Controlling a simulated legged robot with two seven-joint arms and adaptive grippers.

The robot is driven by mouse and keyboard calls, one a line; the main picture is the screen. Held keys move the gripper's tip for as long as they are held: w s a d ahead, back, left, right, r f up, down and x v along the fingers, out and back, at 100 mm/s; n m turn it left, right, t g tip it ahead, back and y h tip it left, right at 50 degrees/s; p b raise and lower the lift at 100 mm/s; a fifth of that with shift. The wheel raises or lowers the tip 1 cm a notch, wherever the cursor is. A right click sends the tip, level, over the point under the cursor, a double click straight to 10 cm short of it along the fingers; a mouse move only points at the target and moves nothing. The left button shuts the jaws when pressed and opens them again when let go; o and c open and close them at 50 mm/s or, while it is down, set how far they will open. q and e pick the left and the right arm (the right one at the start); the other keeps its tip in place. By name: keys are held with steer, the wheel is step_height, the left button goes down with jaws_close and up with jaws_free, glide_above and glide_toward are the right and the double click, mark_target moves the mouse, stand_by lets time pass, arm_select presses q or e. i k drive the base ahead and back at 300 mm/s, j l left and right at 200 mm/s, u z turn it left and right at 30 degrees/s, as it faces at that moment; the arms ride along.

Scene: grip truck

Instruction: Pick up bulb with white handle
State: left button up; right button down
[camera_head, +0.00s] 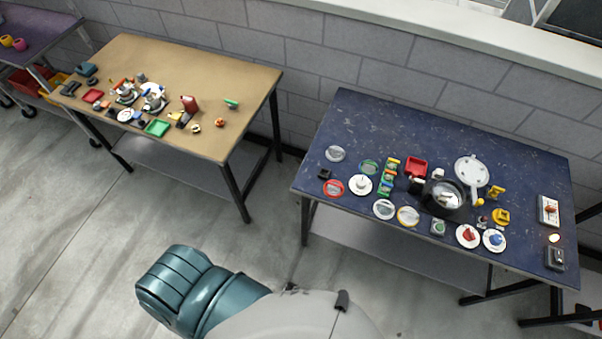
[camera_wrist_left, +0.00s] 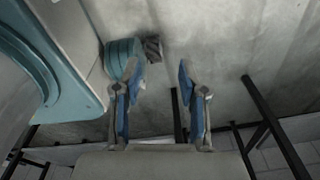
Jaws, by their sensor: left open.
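I cannot pick out a bulb with a white handle for certain; the small items in the head view are too small to tell. A small pale rounded object (camera_head: 554,238) lies near the right end of the blue table (camera_head: 400,120), and a small yellow rounded one (camera_head: 479,203) lies beside the dark round pan (camera_head: 455,213). My left gripper (camera_wrist_left: 160,80) shows in the left wrist view with its two blue-padded fingers apart and nothing between them. It hangs over bare concrete floor, away from the table tops. The head view shows neither gripper.
The blue table holds many plates, rings and blocks; its back left area is clear. A tan table (camera_head: 200,70) with clustered items stands at the left, with floor (camera_head: 250,220) between the tables. A purple-topped cart (camera_head: 35,40) is at the far left. A block wall runs behind.

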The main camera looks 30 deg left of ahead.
mark_target(444, 197)
steer(key=u, duration=0.65)
steer(key=z, duration=1.3)
